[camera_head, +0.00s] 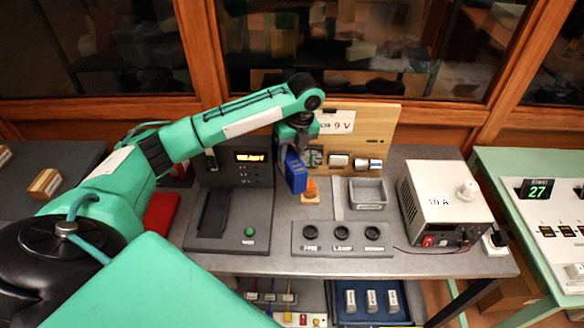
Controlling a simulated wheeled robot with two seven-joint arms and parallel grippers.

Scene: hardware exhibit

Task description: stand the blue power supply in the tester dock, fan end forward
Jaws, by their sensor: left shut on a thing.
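The blue power supply (295,172) hangs upright from my left gripper (297,146), which is shut on its upper part. It is above the grey table, to the right of the tester dock (262,215). The dock is a dark unit with a lit display at its back, a dark recess (214,212) on its left and a green button (249,231) at the front right. The recess looks empty. I cannot tell which end of the power supply carries the fan. My right gripper is not in view.
An orange piece (311,190) stands just right of the power supply. A wooden board (374,125) with a 9 V label rises behind. A grey tray (368,194), a panel with several round sockets (342,248) and a white 10 A unit (440,196) stand to the right.

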